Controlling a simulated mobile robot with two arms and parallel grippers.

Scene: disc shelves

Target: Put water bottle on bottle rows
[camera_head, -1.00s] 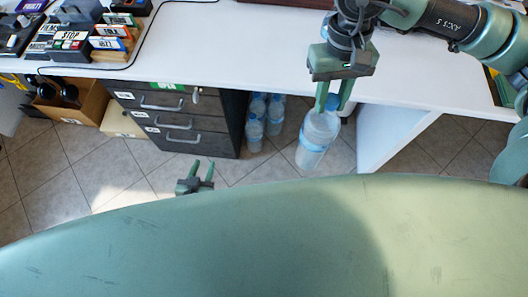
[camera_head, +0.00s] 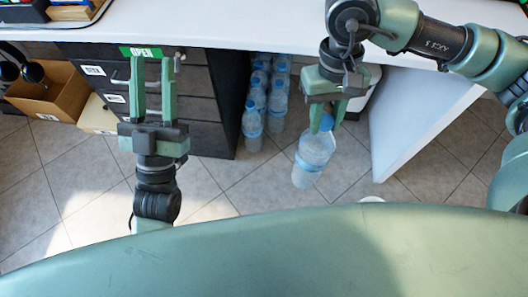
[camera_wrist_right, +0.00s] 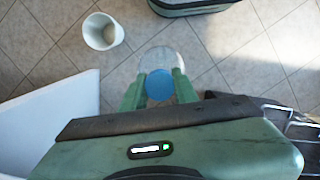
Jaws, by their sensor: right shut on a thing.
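A clear water bottle with a blue cap (camera_head: 313,152) hangs roughly upright, slightly tilted, from my right gripper (camera_head: 328,118), which is shut on its top. In the right wrist view the bottle's blue cap (camera_wrist_right: 159,85) shows between the fingers. The bottle is above the tiled floor, to the right of the bottle rows (camera_head: 268,98). Those rows are several blue-capped bottles standing on the floor under the desk, beside the dark drawer cabinet; their far part is hidden by the desk. My left gripper (camera_head: 153,75) is open and empty in front of the drawers.
The white desk (camera_head: 250,22) overhangs the rows. A dark drawer cabinet (camera_head: 200,110) stands left of them, a white desk panel (camera_head: 420,115) right. A cardboard box (camera_head: 50,95) is at far left. A white bin (camera_wrist_right: 103,31) stands on the floor. Floor in front of the rows is clear.

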